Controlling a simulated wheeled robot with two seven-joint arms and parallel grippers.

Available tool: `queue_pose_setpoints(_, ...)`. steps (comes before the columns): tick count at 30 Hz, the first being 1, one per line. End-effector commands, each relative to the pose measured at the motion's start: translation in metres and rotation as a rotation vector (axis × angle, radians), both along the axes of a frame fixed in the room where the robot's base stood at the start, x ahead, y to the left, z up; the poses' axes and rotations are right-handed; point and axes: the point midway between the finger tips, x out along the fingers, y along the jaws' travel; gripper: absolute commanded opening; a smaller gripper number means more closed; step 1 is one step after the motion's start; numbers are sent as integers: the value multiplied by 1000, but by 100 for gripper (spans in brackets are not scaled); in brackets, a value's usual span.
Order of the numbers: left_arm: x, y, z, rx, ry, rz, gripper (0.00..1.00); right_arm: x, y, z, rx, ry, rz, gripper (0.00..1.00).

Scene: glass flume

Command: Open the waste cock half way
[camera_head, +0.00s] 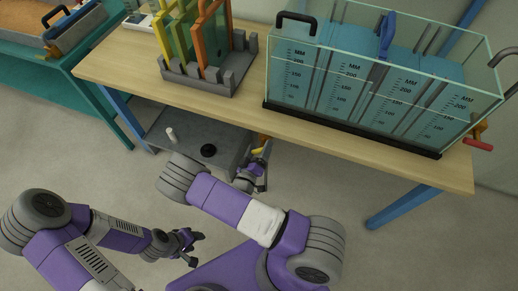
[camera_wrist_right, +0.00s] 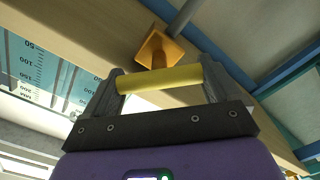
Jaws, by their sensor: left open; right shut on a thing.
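The waste cock shows below the bench front in the head view, where only a bit of its yellow lever (camera_head: 257,150) is visible. In the right wrist view, the yellow lever (camera_wrist_right: 160,78) lies crosswise between both fingers, and the cock's orange-yellow body (camera_wrist_right: 158,48) sits just beyond it on a grey pipe. My right gripper (camera_head: 258,172) is shut on this lever; its fingers also show in the right wrist view (camera_wrist_right: 160,85). My left gripper (camera_head: 193,246) is open and empty, low over the floor at the left. The cock's inner opening is hidden.
The glass flume tank (camera_head: 370,90) with blue water stands on the wooden bench (camera_head: 130,75). A red-handled valve (camera_head: 478,144) juts out at its right end. A grey rack (camera_head: 205,85) holds coloured gates. A low grey tank (camera_head: 190,135) sits under the bench.

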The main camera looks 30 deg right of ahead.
Motion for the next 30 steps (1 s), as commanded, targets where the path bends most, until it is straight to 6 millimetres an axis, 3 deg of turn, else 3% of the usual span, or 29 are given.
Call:
queue_pose_setpoints(4, 0, 0, 0, 0, 0, 0, 50, -1, 0, -2, 4, 5, -2, 59)
queue_pose_setpoints(5, 0, 0, 0, 0, 0, 0, 50, -1, 0, -2, 4, 5, -2, 91)
queue_pose_setpoints(7, 0, 0, 0, 0, 0, 0, 50, -1, 0, -2, 5, 4, -2, 100)
queue_pose_setpoints(16, 0, 0, 1, 0, 0, 0, 50, -4, 5, -1, 3, 2, 1, 100)
queue_pose_setpoints(30, 0, 0, 12, 0, 0, 0, 50, -48, 55, -1, 3, 4, 0, 100)
